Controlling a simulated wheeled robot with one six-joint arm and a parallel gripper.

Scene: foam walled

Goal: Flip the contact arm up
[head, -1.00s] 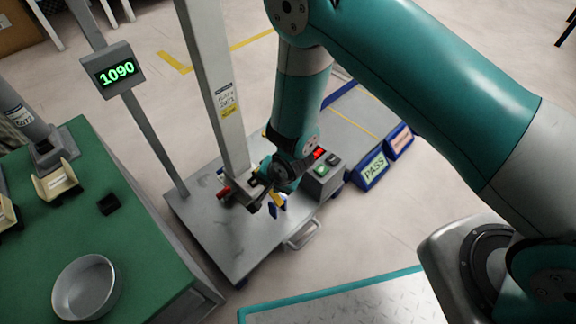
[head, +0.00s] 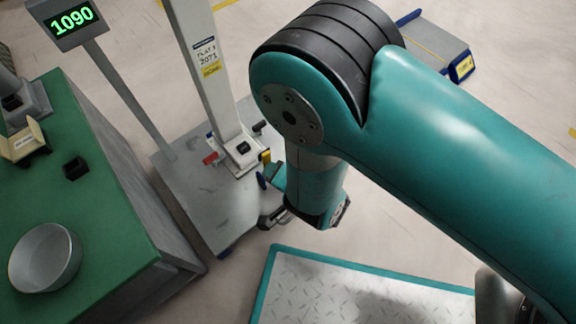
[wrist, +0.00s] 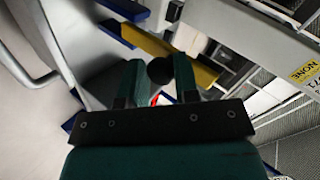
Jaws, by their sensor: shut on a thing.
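My gripper (wrist: 157,82) has its two teal fingers shut on a round black knob (wrist: 160,70) in the wrist view. A yellow bar (wrist: 200,72) runs slantwise just beyond the knob; whether the knob is the contact arm's handle I cannot tell. In the head view the gripper (head: 272,178) is at the foot of the grey column (head: 205,75), partly hidden by my wrist. The contact arm's full shape and tilt are not clear.
The column stands on a grey platform (head: 190,195), next to a display (head: 68,22) reading 1090. A green table (head: 95,215) with a round dish (head: 45,258) is at left. A teal-edged plate (head: 330,290) lies in front. A blue-edged unit (head: 440,50) is behind.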

